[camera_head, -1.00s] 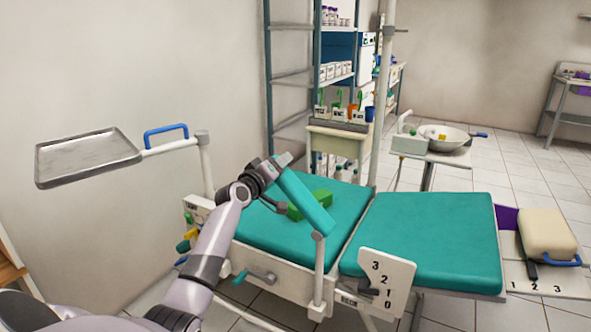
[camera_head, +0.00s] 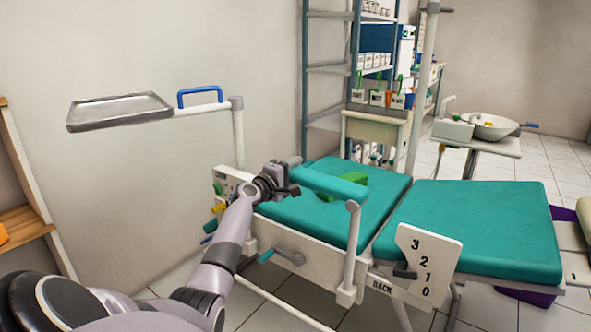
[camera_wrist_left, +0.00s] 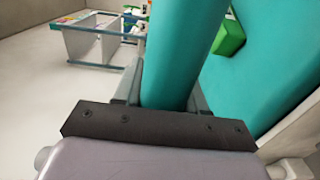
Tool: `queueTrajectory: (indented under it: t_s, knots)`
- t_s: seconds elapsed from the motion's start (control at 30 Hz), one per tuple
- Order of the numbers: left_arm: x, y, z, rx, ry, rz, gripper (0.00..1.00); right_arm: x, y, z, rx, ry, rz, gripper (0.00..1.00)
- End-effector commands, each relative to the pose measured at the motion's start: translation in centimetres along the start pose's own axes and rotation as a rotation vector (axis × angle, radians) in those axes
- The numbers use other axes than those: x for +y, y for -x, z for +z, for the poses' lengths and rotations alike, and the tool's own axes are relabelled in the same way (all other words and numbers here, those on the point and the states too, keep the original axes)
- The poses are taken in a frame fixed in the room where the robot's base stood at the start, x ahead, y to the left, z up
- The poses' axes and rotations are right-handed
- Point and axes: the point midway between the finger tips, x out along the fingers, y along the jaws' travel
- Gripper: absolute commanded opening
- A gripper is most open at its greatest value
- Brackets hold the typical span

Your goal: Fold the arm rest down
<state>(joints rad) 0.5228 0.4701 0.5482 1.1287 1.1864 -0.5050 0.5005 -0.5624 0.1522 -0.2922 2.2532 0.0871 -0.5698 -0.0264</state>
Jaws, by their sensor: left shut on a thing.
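The teal padded arm rest (camera_head: 328,184) is attached to a white post (camera_head: 352,245) at the near side of the dental chair. It lies close to level above the teal seat (camera_head: 300,213). My left gripper (camera_head: 290,174) is shut on the free end of the arm rest. In the left wrist view the arm rest (camera_wrist_left: 180,55) runs away between the fingers of my left gripper (camera_wrist_left: 165,95). My right gripper is not in view.
A green block (camera_head: 349,181) lies on the seat behind the arm rest. A metal tray (camera_head: 120,112) with a blue handle (camera_head: 200,92) hangs at the left. A numbered plate (camera_head: 427,262) and a teal-handled crank (camera_head: 283,256) stick out at the chair's near side.

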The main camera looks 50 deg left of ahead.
Motion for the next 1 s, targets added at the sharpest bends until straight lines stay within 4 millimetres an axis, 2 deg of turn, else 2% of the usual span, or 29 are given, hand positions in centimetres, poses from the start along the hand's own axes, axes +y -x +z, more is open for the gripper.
queueTrajectory:
  t_s: [0.1, 0.57, 0.6, 0.63, 0.67, 1.0]
  knots:
    - [-0.59, -0.01, 0.02, 0.0, 0.021, -0.001, 0.0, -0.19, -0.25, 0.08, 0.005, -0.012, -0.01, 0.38]
    - [-0.96, -0.01, 0.1, -0.002, 0.041, -0.004, 0.0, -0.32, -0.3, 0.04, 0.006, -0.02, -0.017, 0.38]
    - [-0.98, -0.01, 0.11, -0.002, 0.041, -0.004, 0.47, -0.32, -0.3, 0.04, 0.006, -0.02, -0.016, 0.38]
    - [-1.0, -0.01, 0.11, -0.002, 0.041, -0.005, 0.57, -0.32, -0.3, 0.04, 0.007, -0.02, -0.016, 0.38]
    - [-0.99, -0.01, 0.11, -0.002, 0.04, -0.005, 0.62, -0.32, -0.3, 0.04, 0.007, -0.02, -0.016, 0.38]
    - [-0.72, 0.17, 0.02, -0.001, 0.033, -0.002, 0.62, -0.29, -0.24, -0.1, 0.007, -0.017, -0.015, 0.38]
